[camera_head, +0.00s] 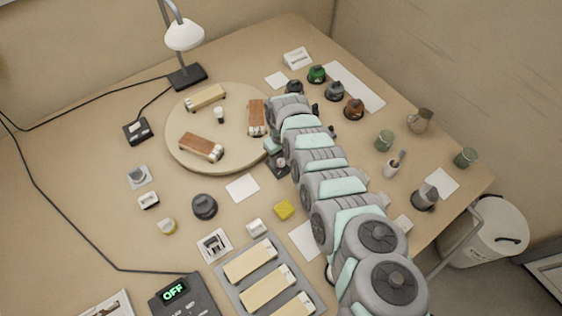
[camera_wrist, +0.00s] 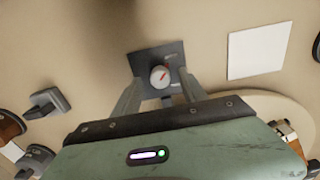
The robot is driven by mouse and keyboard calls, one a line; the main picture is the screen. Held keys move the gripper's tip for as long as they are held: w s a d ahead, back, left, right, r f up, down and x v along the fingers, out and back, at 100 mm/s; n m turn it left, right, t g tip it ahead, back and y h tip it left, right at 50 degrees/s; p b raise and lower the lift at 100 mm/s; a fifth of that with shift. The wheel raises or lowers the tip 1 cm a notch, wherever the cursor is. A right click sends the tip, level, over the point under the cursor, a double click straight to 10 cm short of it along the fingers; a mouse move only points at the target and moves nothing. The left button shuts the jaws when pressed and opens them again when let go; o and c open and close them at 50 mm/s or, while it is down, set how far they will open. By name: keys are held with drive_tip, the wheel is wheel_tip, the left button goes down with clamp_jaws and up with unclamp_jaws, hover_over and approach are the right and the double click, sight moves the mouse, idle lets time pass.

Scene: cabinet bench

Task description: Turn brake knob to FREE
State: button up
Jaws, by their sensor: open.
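The brake knob (camera_wrist: 160,76) is a small round dial with a light face and a red mark, on a dark square plate (camera_wrist: 173,53). In the head view the knob (camera_head: 281,161) sits just right of the round turntable, partly hidden by my arm. My gripper (camera_wrist: 160,92) is open, its two fingers to the left and right of the knob in the wrist view. I cannot tell whether they touch it. The plate's lettering is too small to read. In the head view my gripper (camera_head: 272,147) shows only in part.
A white card (camera_head: 242,187) and a yellow block (camera_head: 284,209) lie near the knob. A grey box (camera_head: 178,296) with a green OFF display stands at the front. Several dark-based knobs and cups stand to the right of my arm.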

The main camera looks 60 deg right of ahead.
drive_tip(key=shift+f, duration=0.45)
clamp_jaws()
idle(0.3)
